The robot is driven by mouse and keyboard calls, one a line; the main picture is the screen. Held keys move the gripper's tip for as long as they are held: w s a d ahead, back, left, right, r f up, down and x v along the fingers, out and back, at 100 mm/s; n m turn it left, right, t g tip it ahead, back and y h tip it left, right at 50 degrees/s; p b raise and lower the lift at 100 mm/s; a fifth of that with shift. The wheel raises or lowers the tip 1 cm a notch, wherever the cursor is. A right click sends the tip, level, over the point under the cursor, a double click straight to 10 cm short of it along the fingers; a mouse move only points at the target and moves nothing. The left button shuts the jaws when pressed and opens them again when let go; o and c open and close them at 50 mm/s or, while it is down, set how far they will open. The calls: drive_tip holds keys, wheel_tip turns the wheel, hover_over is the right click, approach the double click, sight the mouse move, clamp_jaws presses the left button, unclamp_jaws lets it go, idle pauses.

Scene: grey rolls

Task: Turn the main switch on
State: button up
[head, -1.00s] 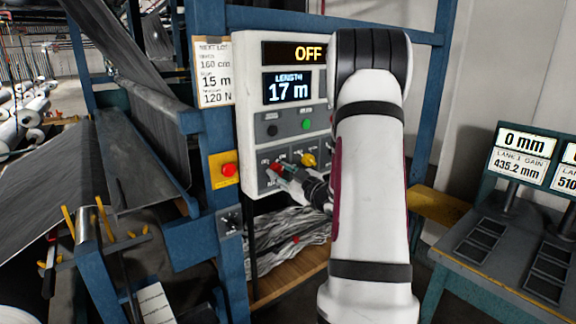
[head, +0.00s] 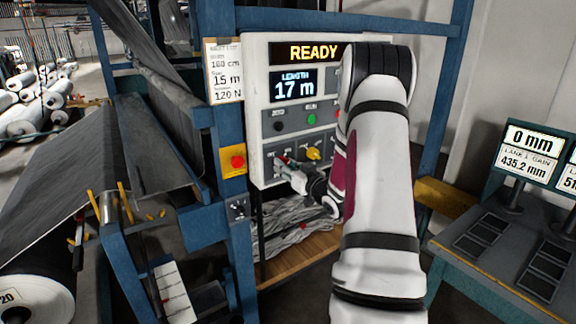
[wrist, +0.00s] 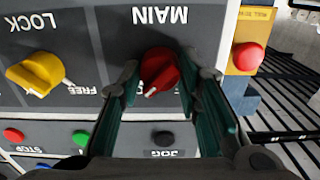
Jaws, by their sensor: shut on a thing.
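The main switch is a red rotary knob (wrist: 158,70) under the upside-down label MAIN in the wrist view. My gripper (wrist: 155,85) is around it, its green-lined fingers on either side of the knob. In the head view my gripper (head: 287,168) is at the lower left of the white control panel (head: 258,100), and the knob is mostly hidden by it. The panel's top display (head: 307,53) reads READY, and the length display (head: 293,86) reads 17 m.
A yellow lock knob (wrist: 35,73) is beside the main switch. A red button on a yellow plate (head: 237,162) is left of the panel. Green (wrist: 80,138) and black (wrist: 163,138) buttons lie near my fingers. A blue frame (head: 228,200) stands close by.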

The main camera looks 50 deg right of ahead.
drive_tip(key=shift+f, duration=0.1)
drive_tip(key=o, duration=1.2)
drive_tip(key=shift+c, duration=0.2)
drive_tip(key=v, duration=1.2)
